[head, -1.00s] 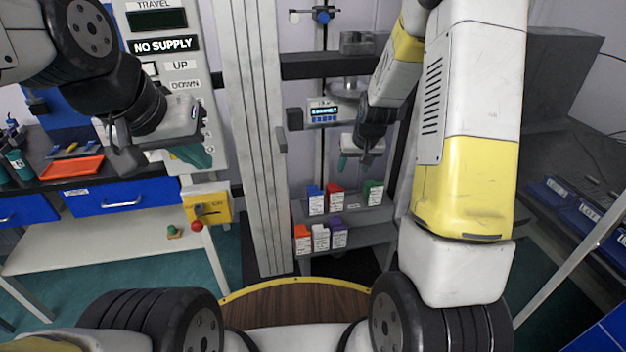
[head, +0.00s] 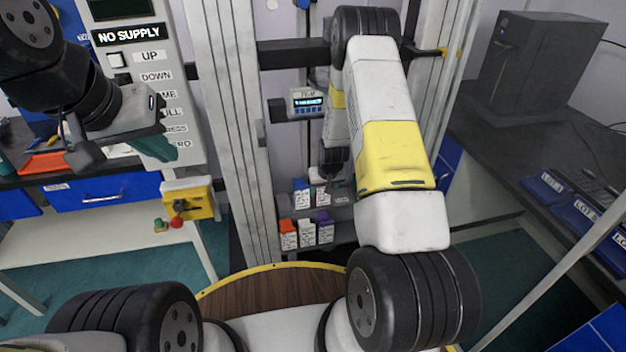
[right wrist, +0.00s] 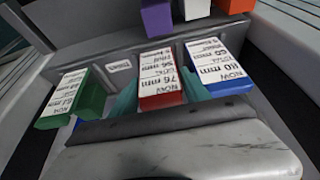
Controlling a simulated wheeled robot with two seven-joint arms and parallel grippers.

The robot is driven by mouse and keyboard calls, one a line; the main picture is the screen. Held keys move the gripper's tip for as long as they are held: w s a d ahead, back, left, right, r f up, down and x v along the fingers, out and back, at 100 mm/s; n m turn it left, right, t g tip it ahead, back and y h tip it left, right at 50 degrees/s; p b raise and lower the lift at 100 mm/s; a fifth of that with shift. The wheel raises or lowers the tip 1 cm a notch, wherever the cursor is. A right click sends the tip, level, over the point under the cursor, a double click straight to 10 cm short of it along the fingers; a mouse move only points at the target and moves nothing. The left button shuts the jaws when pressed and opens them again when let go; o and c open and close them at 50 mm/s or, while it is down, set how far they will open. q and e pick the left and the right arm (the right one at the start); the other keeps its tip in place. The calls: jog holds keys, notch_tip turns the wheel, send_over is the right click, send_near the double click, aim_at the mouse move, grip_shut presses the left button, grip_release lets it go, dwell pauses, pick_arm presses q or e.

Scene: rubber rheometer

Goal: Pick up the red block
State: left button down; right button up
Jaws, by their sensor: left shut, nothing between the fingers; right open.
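The red block (right wrist: 161,97), with a white label on its face, stands in the middle of a shelf row in the right wrist view. A green block (right wrist: 87,104) is left of it and a blue block (right wrist: 222,82) right of it. My right gripper (right wrist: 157,95) is open, with one teal finger on each side of the red block; whether they touch it I cannot tell. In the head view my right gripper (head: 326,180) is at the upper shelf and mostly hides the red block. My left gripper (head: 152,146) is shut and empty, near the control panel.
The lower shelf holds an orange block (head: 288,236), a white block (head: 306,234) and a purple block (head: 325,229). A grey column (head: 233,130) stands left of the shelves. A yellow switch box (head: 189,199) sits near my left arm.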

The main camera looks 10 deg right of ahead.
jog(key=shift+w+f, duration=0.15)
jog(key=shift+f, duration=0.3)
jog(key=shift+c, duration=0.2)
jog(key=c, duration=1.1)
jog(key=shift+r, duration=0.15)
